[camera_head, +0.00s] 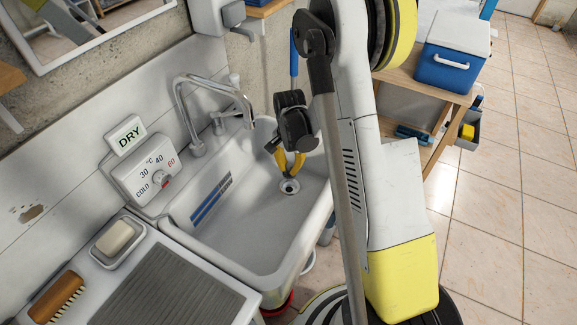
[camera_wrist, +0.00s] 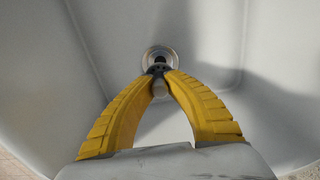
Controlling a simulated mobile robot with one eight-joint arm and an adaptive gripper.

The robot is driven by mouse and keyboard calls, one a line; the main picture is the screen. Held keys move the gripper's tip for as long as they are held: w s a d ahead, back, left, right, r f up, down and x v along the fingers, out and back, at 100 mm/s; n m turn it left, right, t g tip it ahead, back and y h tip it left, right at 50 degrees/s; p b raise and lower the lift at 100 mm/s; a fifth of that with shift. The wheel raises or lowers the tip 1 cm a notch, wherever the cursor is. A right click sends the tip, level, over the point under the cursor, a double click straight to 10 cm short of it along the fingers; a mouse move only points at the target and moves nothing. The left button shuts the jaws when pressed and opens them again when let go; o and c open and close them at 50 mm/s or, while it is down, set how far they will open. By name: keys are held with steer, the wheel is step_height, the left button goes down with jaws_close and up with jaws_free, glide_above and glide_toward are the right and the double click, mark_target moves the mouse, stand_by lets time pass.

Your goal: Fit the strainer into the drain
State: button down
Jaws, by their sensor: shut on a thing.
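My gripper (camera_head: 289,172) points down into the sink, with its yellow fingers just above the drain (camera_head: 289,186). In the wrist view my gripper (camera_wrist: 160,76) has its fingertips closed together on a small grey rounded piece, the strainer (camera_wrist: 160,88), which the fingers partly hide. Just beyond the fingertips is the round metal drain (camera_wrist: 149,53) with a dark middle. The strainer is hard to make out in the head view. I cannot tell whether it touches the drain or is seated in it.
The white sink basin (camera_head: 245,225) surrounds my gripper, its walls close by. A chrome faucet (camera_head: 215,82) arches over the back. A soap dish (camera_head: 118,240), a brush (camera_head: 58,297) and a ribbed mat (camera_head: 180,290) lie at the left. A blue cooler (camera_head: 453,66) stands at the right.

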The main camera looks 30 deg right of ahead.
mark_target(289, 177)
steer(key=shift+f+b, duration=1.35)
steer(key=shift+f, duration=1.1)
steer(key=shift+b, duration=0.35)
steer(key=shift+f, duration=0.15)
steer(key=shift+f+b, duration=0.35)
steer(key=shift+b, duration=0.15)
steer(key=shift+f+b, duration=0.6)
steer(key=shift+f, duration=0.3)
steer(key=c, duration=0.8)
jaws_free()
steer(key=shift+c, duration=0.2)
